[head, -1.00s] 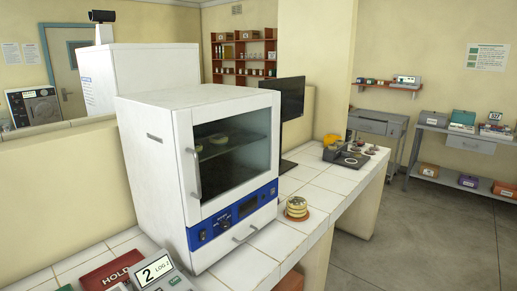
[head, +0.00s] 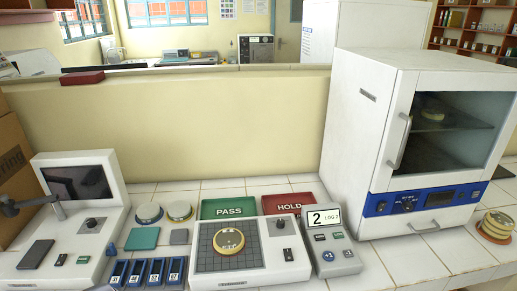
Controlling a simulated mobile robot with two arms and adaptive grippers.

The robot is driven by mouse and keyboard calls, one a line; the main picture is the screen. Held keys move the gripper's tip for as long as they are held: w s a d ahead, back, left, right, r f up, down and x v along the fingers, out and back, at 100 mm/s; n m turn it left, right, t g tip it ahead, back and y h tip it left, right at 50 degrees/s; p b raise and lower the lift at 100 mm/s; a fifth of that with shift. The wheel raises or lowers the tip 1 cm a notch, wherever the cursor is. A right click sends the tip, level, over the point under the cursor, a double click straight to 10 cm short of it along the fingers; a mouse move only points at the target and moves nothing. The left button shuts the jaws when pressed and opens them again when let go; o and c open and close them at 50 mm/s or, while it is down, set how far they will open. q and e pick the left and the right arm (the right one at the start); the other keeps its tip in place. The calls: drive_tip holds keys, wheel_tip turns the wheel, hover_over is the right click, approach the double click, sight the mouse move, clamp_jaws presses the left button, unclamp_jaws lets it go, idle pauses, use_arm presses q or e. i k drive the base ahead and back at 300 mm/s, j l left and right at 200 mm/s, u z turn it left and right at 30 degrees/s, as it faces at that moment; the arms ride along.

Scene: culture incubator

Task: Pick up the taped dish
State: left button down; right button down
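Neither gripper shows in the head view. A round cream dish (head: 228,241) lies on the dark gridded plate of a white device (head: 272,256) at the front centre. A stack of dishes (head: 498,222) stands on a reddish base at the right edge. Two more round dishes or lids, one at the left (head: 149,213) and one beside it (head: 180,210), lie behind a teal pad. I cannot tell clearly which dish carries tape.
A green PASS tray (head: 229,207) and a red HOLD tray (head: 288,203) lie against the low wall. A small display unit (head: 330,240) reads 2. A blue slotted rack (head: 147,272) and a monitor device (head: 75,215) stand at the left.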

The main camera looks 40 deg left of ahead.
sight(229, 241)
drive_tip(key=u, duration=1.6)
